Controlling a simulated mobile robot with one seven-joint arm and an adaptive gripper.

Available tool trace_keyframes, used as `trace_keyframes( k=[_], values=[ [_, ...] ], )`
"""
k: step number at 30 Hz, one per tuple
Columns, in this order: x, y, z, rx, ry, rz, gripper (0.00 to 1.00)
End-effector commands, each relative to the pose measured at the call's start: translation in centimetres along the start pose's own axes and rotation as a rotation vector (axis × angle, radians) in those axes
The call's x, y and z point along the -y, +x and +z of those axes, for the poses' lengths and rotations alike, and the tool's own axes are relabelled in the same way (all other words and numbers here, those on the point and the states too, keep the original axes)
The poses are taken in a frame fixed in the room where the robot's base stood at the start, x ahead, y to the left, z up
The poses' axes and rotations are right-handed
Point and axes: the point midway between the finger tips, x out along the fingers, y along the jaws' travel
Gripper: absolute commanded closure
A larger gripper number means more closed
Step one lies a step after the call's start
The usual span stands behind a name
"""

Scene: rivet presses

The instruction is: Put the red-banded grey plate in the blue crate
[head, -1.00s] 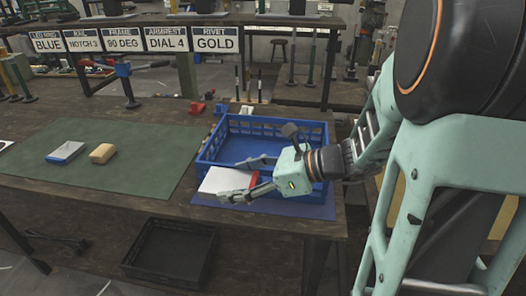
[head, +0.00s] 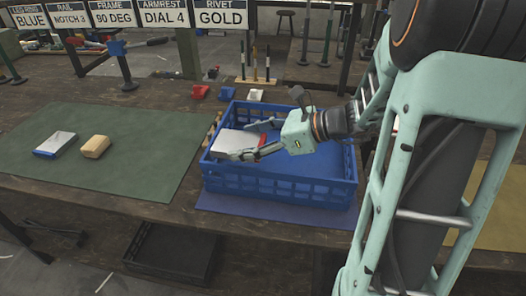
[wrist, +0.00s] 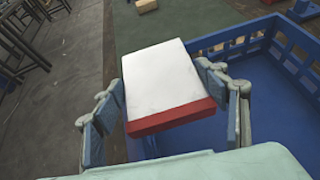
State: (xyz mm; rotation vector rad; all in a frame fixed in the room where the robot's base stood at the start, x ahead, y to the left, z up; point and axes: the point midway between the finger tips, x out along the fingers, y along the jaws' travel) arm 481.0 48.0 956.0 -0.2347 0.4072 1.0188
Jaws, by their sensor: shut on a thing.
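The red-banded grey plate (head: 237,142) is pale grey with a red band on its edge. My gripper (head: 258,140) is shut on it, with a finger along each side, and holds it over the left part of the blue crate (head: 265,186). The wrist view shows the plate (wrist: 166,80) between the fingers, red band toward my palm, with the crate floor (wrist: 215,130) below and to the right. I cannot tell how far the plate is above the crate floor.
A green mat (head: 110,165) to the left holds a blue-edged grey plate (head: 54,144) and a tan block (head: 96,146). Red pieces (head: 199,92) lie behind the crate. A black bin (head: 175,255) sits below the table. Signs hang at the back.

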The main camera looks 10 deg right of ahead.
Motion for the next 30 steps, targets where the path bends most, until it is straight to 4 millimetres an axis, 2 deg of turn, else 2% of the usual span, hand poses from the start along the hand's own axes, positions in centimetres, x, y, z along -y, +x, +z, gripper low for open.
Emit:
trace_keyframes(
  k=[8,15,26,30],
  values=[
    [5.3,1.3,-2.1,0.003,-0.001,0.001,0.86],
    [8.1,3.0,-5.4,0.003,0.000,0.001,0.86],
    [9.8,3.9,-7.0,0.003,-0.001,0.001,0.86],
    [9.9,4.7,-8.9,0.003,0.001,0.002,0.86]
  ],
)
